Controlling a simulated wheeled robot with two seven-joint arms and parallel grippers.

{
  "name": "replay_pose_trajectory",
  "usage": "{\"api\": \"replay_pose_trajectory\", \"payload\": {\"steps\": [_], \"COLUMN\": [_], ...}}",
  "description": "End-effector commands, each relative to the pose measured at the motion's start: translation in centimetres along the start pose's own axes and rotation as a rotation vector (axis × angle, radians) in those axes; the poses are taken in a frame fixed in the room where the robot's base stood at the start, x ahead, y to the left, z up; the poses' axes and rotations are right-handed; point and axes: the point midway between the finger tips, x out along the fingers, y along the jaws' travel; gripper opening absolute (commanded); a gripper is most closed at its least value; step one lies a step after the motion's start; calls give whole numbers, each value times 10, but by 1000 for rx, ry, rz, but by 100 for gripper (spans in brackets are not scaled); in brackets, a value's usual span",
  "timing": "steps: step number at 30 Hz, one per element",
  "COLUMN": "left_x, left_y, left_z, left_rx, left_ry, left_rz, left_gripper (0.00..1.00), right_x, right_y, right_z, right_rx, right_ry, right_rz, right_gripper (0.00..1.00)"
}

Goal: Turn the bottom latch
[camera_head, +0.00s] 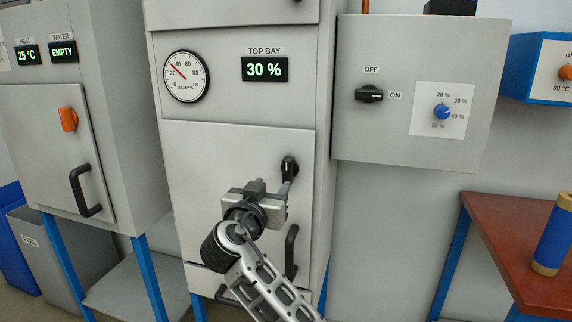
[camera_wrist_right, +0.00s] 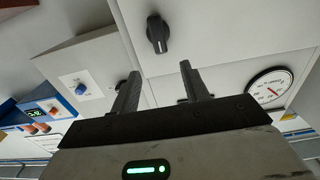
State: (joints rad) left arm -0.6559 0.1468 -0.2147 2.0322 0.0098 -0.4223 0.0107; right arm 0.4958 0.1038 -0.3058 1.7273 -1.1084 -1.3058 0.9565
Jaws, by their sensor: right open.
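The bottom latch (camera_head: 289,168) is a small black knob near the upper right corner of the lower door (camera_head: 205,190) on the middle grey cabinet. Its grip looks roughly upright, and its lower part is partly covered by my right gripper (camera_head: 271,188) in the head view. In the right wrist view the black latch (camera_wrist_right: 157,33) lies beyond the fingertips, roughly in line with the gap between them. My right gripper (camera_wrist_right: 160,72) is open, with nothing between its fingers, and appears apart from the latch. My left gripper is not in view.
A black door handle (camera_head: 291,252) sits below the latch, close to my right arm. A grey control box (camera_head: 420,135) with a black OFF/ON knob (camera_head: 369,94) juts out at right. A red table (camera_head: 530,250) stands at lower right. The damp gauge (camera_head: 186,77) is above.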

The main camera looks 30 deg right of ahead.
Motion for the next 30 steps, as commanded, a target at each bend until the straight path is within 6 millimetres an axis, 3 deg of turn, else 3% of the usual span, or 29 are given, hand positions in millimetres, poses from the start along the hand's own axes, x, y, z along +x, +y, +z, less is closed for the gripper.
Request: {"api": "replay_pose_trajectory", "payload": {"steps": [9, 15, 21, 30], "left_x": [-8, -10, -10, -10], "left_y": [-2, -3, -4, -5], "left_z": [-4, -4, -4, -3], "left_rx": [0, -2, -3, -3], "left_ry": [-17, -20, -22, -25], "left_rz": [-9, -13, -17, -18], "left_gripper": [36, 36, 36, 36], "right_x": [72, 103, 117, 118], "right_y": [1, 0, 0, 0], "right_z": [-3, -2, 0, 0], "right_rx": [-4, -4, -2, -1], "right_ry": [0, -1, -1, -2], "right_rz": [3, 1, 0, -1], "right_gripper": [45, 45, 45, 43]}}
